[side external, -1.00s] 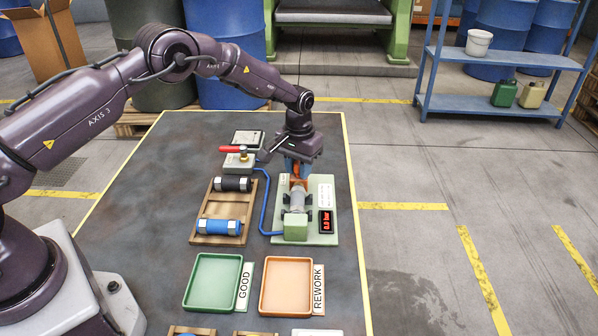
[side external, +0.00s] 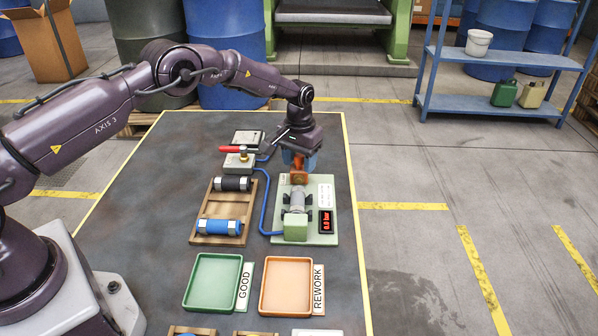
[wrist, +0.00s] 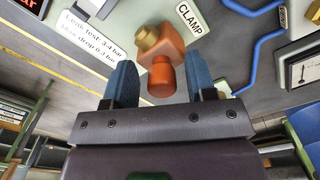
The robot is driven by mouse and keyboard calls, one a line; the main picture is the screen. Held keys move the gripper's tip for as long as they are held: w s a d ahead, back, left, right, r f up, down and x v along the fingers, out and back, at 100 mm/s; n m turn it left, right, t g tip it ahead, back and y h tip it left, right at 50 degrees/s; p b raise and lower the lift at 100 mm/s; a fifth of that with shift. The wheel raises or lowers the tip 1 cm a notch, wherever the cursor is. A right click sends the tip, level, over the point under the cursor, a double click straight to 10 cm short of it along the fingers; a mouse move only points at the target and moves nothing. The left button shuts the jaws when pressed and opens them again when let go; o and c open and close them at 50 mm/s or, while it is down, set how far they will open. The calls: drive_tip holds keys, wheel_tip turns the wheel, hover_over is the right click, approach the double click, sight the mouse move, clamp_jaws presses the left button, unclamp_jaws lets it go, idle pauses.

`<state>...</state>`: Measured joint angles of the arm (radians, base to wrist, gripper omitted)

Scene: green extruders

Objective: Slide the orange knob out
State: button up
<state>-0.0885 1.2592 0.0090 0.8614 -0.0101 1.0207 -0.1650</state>
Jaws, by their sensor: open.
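The orange knob (wrist: 162,78) is a short cylinder on an orange block (wrist: 161,46) under the CLAMP label in the wrist view. The orange part (side external: 298,178) also shows at the far end of the pale green test fixture (side external: 326,188) in the side external view. My gripper (wrist: 161,68) is open, with one blue finger on each side of the knob and a visible gap on both sides. In the side view, its blue fingers (side external: 299,160) point down at the fixture's far end. A grey cylinder (side external: 297,203) lies in the fixture.
A red-handled valve (side external: 238,158) stands left of the fixture, joined by a blue hose (side external: 264,207). A wooden rack (side external: 222,228) holds a black and a blue cylinder. The green GOOD tray (side external: 213,283) and orange REWORK tray (side external: 287,286) lie nearer. A red display (side external: 326,222) is on the fixture.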

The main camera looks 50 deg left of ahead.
sight(299, 156)
drive_tip(key=shift+r, duration=0.1)
drive_tip(key=shift+r, duration=4.2)
drive_tip(key=shift+s+f, duration=0.15)
drive_tip(key=shift+f, duration=0.15)
drive_tip(key=s+d+r+m+t, duration=0.1)
drive_tip(key=s+r+t, duration=0.1)
drive_tip(key=s+r, duration=0.5)
drive_tip(key=s+d+r+m+t, duration=0.1)
drive_tip(key=s+r, duration=0.6)
drive_tip(key=s, duration=1)
drive_tip(key=s+d+r+m+t, duration=0.1)
drive_tip(key=s+d+r+t, duration=0.1)
drive_tip(key=s+r, duration=0.6)
drive_tip(key=s+d, duration=0.1)
drive_tip(key=s, duration=0.3)
drive_tip(key=shift+s+t, duration=0.15)
drive_tip(key=shift+t, duration=0.15)
